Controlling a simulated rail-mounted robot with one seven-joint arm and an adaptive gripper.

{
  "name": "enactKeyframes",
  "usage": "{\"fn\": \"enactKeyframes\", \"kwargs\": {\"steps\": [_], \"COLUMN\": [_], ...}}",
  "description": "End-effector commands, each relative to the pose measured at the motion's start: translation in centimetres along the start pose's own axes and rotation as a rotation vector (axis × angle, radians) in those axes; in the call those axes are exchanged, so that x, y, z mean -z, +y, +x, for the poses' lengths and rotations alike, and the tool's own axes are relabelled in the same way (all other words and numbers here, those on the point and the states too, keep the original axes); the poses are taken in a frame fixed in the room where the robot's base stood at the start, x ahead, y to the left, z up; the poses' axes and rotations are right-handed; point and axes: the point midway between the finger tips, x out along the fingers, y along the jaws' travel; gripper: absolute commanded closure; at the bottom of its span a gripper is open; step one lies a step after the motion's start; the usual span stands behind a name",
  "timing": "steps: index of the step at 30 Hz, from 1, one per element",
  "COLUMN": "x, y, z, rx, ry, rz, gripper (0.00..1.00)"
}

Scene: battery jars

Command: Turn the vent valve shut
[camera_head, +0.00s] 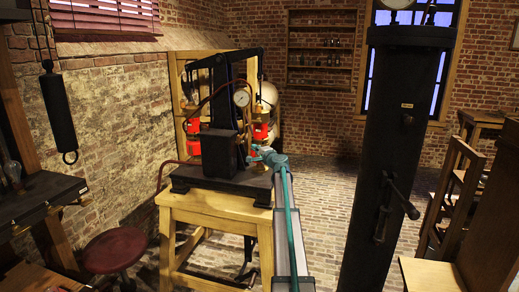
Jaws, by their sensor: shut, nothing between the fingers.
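A black apparatus (219,153) with a dial gauge (241,97) stands on a wooden table (215,205) left of the middle. My teal gripper (254,152) is shut and empty at the right side of this apparatus, above its black base. I cannot make out the vent valve or its handle; it may be hidden by the gripper or too small to tell. I cannot tell whether the gripper touches the apparatus.
A round red stool (115,250) is at the lower left. A black cylinder (58,112) hangs at the left. Wooden furniture (485,215) is at the right. The brick floor (318,190) right of the table is clear.

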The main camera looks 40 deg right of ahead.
Motion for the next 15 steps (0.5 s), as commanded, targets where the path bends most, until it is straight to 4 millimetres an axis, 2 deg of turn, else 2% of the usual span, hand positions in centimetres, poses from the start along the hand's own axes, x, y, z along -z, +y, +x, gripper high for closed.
{"fn": "enactKeyframes", "kwargs": {"steps": [1, 7, 15], "x": [0.2, 0.1, -2.3], "y": [-0.4, -0.3, -0.2], "z": [1.5, 5.2, 7.3], "rx": [-0.001, -0.001, -0.001], "ry": [-0.001, -0.001, -0.002], "rz": [0.000, 0.000, -0.001], "gripper": [1.00, 1.00, 1.00]}}
